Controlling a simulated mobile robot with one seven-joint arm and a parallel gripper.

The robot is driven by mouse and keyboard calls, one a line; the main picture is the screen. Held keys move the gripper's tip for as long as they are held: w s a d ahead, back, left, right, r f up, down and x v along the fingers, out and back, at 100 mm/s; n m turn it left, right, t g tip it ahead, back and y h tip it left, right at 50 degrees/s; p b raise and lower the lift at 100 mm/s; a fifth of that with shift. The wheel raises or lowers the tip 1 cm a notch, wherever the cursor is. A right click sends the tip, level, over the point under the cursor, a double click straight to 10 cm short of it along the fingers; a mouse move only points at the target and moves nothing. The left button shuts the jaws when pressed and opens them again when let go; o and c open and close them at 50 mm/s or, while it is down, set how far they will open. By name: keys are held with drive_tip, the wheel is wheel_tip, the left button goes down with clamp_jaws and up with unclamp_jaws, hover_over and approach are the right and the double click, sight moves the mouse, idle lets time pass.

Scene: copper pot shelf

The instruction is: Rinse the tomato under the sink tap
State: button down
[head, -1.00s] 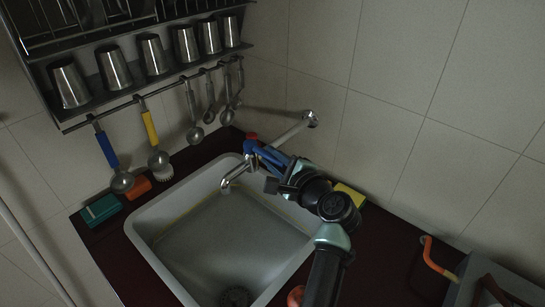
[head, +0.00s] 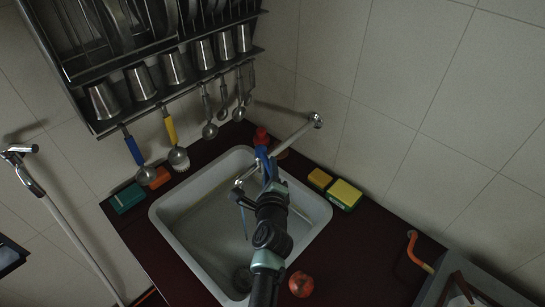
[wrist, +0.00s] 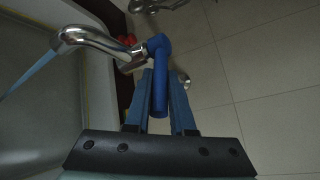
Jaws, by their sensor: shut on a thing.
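The tomato (head: 301,284) lies on the dark counter, just right of the sink's front right corner. The sink (head: 190,272) is a grey basin set into the counter. The tap's metal spout (wrist: 85,38) hangs over the basin, and a bluish streak like running water (wrist: 30,72) comes from its end. My gripper (head: 267,172) is at the tap, over the back of the sink. In the wrist view its fingers are shut on the tap's blue handle (wrist: 160,85). My arm hides part of the basin and tap in the head view.
A red knob (head: 261,136) stands behind the tap. Yellow sponges (head: 344,193) lie right of the sink, a teal one (head: 127,198) left. Ladles hang under the shelf of metal cups (head: 140,83). A grey appliance (head: 470,285) stands front right.

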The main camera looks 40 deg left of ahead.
idle(0.4)
drive_tip(key=c, duration=0.8)
unclamp_jaws()
drive_tip(key=shift+o, duration=0.2)
drive_tip(key=shift+s, duration=0.1)
drive_tip(key=v, duration=1.3)
drive_tip(key=shift+p, duration=0.45)
drive_tip(key=shift+a, duration=0.1)
